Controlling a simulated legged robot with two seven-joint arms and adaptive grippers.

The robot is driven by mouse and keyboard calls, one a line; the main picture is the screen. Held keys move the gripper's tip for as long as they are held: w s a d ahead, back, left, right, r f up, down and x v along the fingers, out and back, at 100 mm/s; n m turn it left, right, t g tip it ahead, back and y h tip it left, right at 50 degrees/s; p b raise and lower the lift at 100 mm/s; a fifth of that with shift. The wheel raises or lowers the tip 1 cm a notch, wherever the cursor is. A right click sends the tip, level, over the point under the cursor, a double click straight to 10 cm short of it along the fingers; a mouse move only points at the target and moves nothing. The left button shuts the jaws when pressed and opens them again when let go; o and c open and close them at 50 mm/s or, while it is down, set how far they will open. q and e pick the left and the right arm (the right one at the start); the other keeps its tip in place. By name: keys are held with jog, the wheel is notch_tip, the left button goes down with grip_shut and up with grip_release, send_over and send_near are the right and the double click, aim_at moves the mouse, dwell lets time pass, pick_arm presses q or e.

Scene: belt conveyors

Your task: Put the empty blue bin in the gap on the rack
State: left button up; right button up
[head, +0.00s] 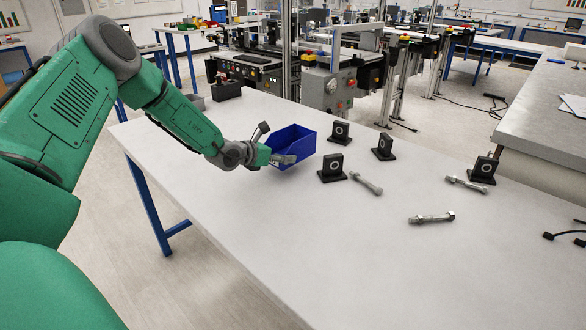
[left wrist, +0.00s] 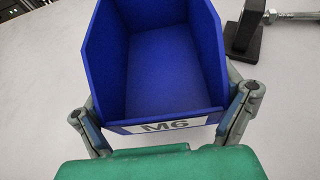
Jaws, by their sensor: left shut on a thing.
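The empty blue bin (head: 297,142) is at the left part of the white table in the head view. My left gripper (head: 274,157) is at its near left end. In the left wrist view, the same blue bin (left wrist: 170,70) shows a bare inside and a white "M6" label on its front. The left gripper's fingers (left wrist: 165,120) are shut on the bin, one at each side of its labelled front end. I cannot tell whether the bin touches the table. No rack with a gap can be made out. My right gripper is not in view.
On the white table (head: 330,250), several black upright blocks (head: 332,167) and bolts (head: 432,218) lie right of the bin. Dark containers (head: 225,89) stand at the far left corner. Conveyor equipment (head: 335,90) stands behind the table. The table's near middle is clear.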

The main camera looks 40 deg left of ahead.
aim_at(281, 173)
pick_arm(q)
jog(key=shift+d+f, duration=0.2)
jog(key=shift+f, duration=2)
jog(key=shift+b, duration=0.3)
jog(key=o, duration=1)
jog(key=shift+a+f, duration=0.1)
